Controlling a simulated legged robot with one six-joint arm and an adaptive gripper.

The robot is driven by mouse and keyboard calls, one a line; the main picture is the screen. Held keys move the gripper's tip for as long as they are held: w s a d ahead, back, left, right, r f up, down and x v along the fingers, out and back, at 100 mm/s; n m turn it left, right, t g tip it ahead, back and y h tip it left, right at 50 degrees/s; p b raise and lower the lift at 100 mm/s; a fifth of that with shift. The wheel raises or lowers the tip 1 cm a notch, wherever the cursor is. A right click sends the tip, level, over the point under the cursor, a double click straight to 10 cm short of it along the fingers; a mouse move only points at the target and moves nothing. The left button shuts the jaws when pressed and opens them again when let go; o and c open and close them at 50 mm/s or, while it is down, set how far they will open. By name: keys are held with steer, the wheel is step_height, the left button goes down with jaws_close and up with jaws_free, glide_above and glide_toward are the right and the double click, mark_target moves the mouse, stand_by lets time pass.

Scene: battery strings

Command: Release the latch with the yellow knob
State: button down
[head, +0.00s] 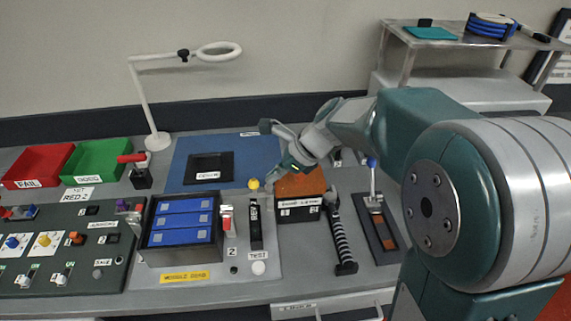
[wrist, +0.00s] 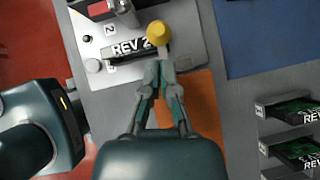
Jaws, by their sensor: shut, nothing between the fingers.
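The yellow knob (head: 253,184) stands at the back end of a black strip marked REV (head: 256,222) on a light grey plate. In the wrist view the yellow knob (wrist: 158,36) sits just ahead of my fingertips, at the end of the strip marked REV 2 (wrist: 135,48). My gripper (wrist: 159,66) is shut and empty, with its tips close together just short of the knob in the picture. In the head view my gripper (head: 270,179) is just right of the knob. I cannot tell whether the tips touch it. The latch mechanism itself is not clear.
A black tray with blue modules (head: 148,238) stands left of the strip, beside a red-handled switch (head: 227,220). An orange-topped box (head: 302,184) and a ribbed black bar (head: 341,238) are close on the right. A blue mat (head: 195,160) lies behind.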

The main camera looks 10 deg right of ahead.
steer(key=shift+x, duration=0.9)
